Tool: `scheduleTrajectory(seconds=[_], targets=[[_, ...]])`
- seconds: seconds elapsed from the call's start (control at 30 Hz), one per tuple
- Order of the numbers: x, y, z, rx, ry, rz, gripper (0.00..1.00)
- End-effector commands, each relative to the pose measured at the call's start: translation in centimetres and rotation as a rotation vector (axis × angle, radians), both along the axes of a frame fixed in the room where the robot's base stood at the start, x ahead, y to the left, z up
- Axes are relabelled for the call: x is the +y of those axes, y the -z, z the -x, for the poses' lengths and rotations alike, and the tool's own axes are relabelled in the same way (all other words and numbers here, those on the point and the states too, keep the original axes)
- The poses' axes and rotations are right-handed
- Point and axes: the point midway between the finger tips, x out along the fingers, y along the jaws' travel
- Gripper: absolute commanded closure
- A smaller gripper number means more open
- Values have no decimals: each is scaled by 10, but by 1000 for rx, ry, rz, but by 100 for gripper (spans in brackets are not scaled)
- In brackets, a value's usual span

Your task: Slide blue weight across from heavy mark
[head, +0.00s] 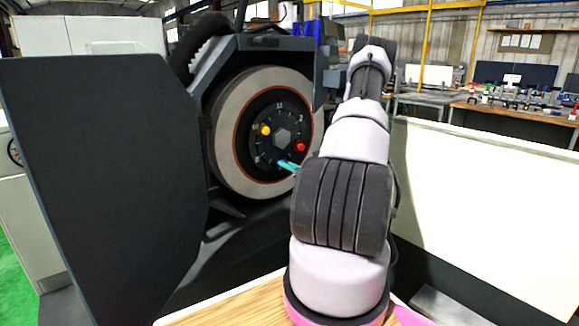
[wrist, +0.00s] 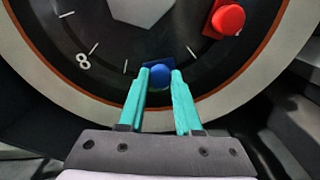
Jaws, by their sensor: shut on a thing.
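In the head view my gripper (head: 288,166) reaches the lower right of the flange, and the blue weight is hard to make out there. A red weight (wrist: 228,19) is up and right in the wrist view; it also shows in the head view (head: 300,147). A yellow weight (head: 265,129) is at the flange's upper left.
The grey grinding wheel (head: 228,130) surrounds the flange with its hex centre (head: 283,137). A number 8 and white tick marks show on the dial. A dark guard panel (head: 110,180) stands left, and a pale panel (head: 480,180) stands right of my arm.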

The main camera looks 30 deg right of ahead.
Motion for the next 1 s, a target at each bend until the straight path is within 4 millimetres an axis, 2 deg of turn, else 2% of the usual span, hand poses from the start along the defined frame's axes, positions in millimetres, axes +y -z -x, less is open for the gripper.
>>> scheduleTrajectory(seconds=[0.3, 0.33, 0.37, 0.4, 0.77, 0.87, 1.0], targets=[[0, 1, 1, 2, 0, -2, 100], [0, 1, 1, 2, 0, -2, 55], [0, 1, 1, 2, 0, -1, 44], [0, 1, 1, 2, 0, -1, 37], [-1, 0, 4, 1, 1, -1, 37], [-3, 1, 16, 2, 3, -1, 37], [-7, 1, 43, 4, 4, -2, 37]])
